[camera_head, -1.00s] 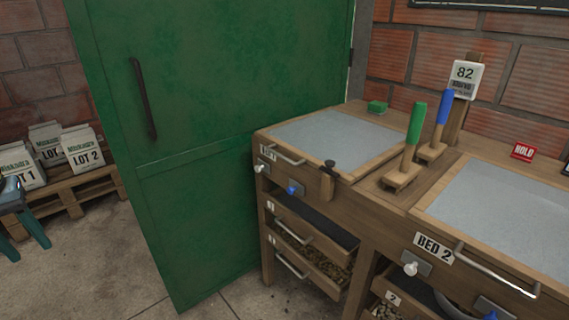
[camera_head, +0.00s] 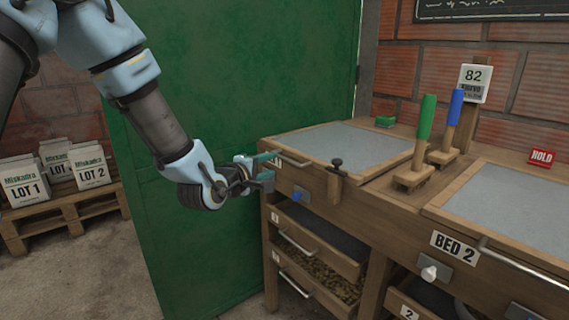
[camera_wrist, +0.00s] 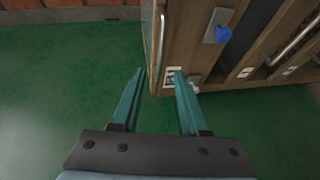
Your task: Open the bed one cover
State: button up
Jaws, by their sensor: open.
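The bed one cover (camera_head: 335,143) is a grey panel in a wooden frame, lying flat and closed on the left part of the wooden bench. Its metal bar handle (camera_head: 294,161) is at the front left edge. My gripper (camera_head: 268,168) is open beside the left end of this handle, partly overlapping the bed one label. In the wrist view my two teal fingers (camera_wrist: 158,72) are apart with nothing held. A thin pale bar (camera_wrist: 161,45), apparently the handle, shows between and beyond the fingertips. Contact cannot be told.
A dark-topped wooden latch (camera_head: 335,178) stands at the cover's front right. A blue knob (camera_head: 301,195) is below the handle. Green and blue upright handles (camera_head: 426,118) stand between the beds. A green door (camera_head: 200,245) is behind my arm. Drawers (camera_head: 315,245) lie below.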

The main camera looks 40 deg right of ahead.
aim_at(284, 159)
jog(key=p+x, duration=0.1)
jog(key=x, duration=0.8)
jog(key=shift+w+d+f, duration=0.1)
jog(key=shift+w+d, duration=0.05)
jog(key=shift+w, duration=0.05)
grip_shut()
dwell(1.1)
